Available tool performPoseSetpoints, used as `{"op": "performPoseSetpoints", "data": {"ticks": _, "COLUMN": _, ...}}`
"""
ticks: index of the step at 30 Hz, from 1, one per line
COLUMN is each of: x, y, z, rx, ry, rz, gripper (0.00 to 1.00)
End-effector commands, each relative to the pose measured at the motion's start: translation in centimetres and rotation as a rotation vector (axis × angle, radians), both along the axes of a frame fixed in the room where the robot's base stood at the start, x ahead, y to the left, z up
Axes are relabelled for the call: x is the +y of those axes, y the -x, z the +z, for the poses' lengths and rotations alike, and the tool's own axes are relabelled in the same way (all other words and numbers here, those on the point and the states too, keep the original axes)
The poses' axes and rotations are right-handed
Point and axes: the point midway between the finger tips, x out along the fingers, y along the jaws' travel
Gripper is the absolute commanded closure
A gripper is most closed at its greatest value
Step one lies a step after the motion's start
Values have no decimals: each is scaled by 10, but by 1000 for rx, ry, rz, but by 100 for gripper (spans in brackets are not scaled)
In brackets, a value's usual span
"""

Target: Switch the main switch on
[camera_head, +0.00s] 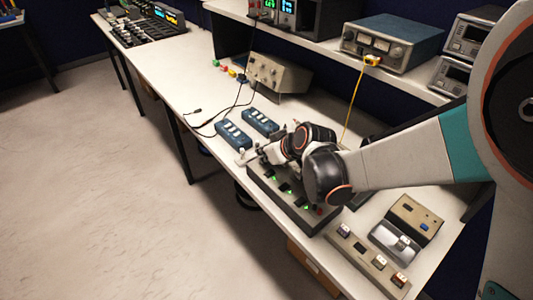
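A black switch box (276,206) with several green-lit switches and a red spot near its right end lies on the white bench. Which switch is the main switch, and its position, cannot be told at this size. My gripper (250,158) is over the far left end of this box, reached by my arm from the right. The gripper and wrist hide part of the box's back side. Whether the fingers touch anything is too small to tell, and their opening is unclear.
Two blue switch boxes (233,136) (261,122) lie left of my gripper. A beige strip (367,260) with several rockers and a beige device (408,228) lie at the near right. Cables, a beige instrument (279,73) and a loaded shelf are behind. Floor at left is clear.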

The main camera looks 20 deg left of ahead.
Motion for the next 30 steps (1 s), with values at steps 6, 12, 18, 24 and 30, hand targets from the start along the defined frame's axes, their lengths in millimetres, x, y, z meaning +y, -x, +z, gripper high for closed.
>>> {"op": "performPoseSetpoints", "data": {"ticks": 6, "x": -1, "y": 4, "z": -6, "rx": 11, "ry": 9, "rz": 7, "gripper": 100}}
{"op": "performPoseSetpoints", "data": {"ticks": 12, "x": -5, "y": -2, "z": -6, "rx": 11, "ry": 10, "rz": 5, "gripper": 100}}
{"op": "performPoseSetpoints", "data": {"ticks": 18, "x": -10, "y": -10, "z": -5, "rx": 9, "ry": 12, "rz": 5, "gripper": 100}}
{"op": "performPoseSetpoints", "data": {"ticks": 24, "x": -9, "y": -12, "z": 4, "rx": 7, "ry": 11, "rz": 3, "gripper": 100}}
{"op": "performPoseSetpoints", "data": {"ticks": 30, "x": -2, "y": -8, "z": 40, "rx": 7, "ry": 6, "rz": 3, "gripper": 100}}
